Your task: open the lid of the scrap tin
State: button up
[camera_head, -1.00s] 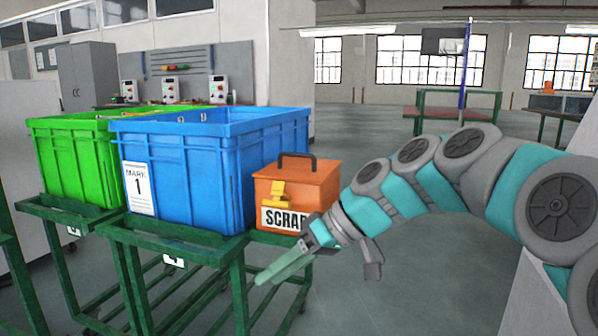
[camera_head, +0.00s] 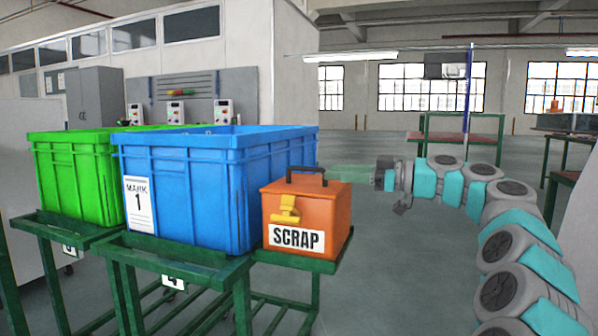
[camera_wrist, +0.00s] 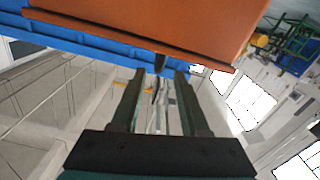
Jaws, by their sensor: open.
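The orange scrap tin (camera_head: 322,222) stands at the right end of the green stand, beside the blue crate. Its lid is shut, with a black handle (camera_head: 291,175) on top, a yellow latch (camera_head: 285,209) and a SCRAP label in front. My gripper (camera_head: 335,172) reaches in from the right, level with the handle and behind or beside the lid. In the wrist view my gripper (camera_wrist: 160,74) has its fingers apart. The orange tin (camera_wrist: 180,22) fills the top there, and a small dark piece, perhaps the handle, shows between the fingertips. Contact cannot be told.
The blue crate (camera_head: 185,195) is close on the tin's left, taller than it. A green crate (camera_head: 75,180) stands further left. The green stand (camera_head: 200,268) bears the blue crate and tin.

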aim_at(294, 169)
jog(key=shift+w+a, duration=0.35)
jog(key=shift+a, duration=0.05)
jog(key=x, duration=0.7)
jog(key=shift+a, duration=0.15)
grip_shut()
dwell(1.0)
